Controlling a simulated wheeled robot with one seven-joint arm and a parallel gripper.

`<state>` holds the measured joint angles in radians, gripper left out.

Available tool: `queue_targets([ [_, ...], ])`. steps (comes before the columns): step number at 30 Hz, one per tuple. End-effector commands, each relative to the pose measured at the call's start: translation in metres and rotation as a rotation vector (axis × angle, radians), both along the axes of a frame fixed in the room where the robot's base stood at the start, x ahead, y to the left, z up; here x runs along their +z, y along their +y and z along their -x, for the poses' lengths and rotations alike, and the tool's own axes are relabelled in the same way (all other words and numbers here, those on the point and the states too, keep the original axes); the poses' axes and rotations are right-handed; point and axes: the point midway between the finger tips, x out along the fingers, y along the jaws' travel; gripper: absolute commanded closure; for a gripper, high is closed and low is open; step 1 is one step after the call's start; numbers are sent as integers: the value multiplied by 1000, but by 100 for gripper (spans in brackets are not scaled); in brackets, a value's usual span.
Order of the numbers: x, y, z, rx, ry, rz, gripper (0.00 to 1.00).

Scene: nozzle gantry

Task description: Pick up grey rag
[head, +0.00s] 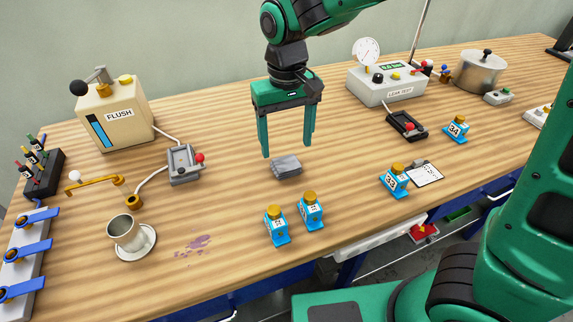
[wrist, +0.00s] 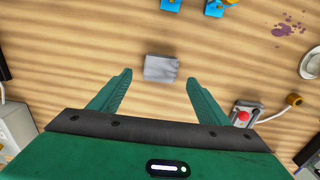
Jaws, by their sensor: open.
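The grey rag (head: 286,167) lies folded into a small block on the wooden table, near the middle. In the wrist view the rag (wrist: 161,69) lies ahead of the fingertips, about midway between them. My gripper (head: 287,150) is open and empty, with its fingers pointing down above and just behind the rag. In the wrist view my gripper (wrist: 158,76) shows both green fingers spread wide, one on each side of the rag. The rag is not touched by either finger, as far as I can see.
Blue bottles with yellow caps (head: 311,211) stand in front of the rag. A grey fixture with a red knob (head: 184,165) is to the left, and a black tray (head: 407,125) to the right. A purple stain (head: 192,245) lies near a metal cup (head: 124,232). Table around the rag is bare.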

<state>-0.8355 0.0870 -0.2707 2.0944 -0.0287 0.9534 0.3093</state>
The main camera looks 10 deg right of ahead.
Motion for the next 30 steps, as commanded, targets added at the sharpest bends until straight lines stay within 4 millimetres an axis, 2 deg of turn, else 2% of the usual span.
queue_targets([
  [5, -10, 0, 1, 0, 1, 0, 30],
  [15, -53, 0, 5, 0, 1, 1, 30],
  [24, -57, 0, 4, -1, -1, 0, 30],
  [26, -57, 0, 4, -1, -1, 0, 42],
  [30, -57, 0, 4, -1, -1, 0, 73],
])
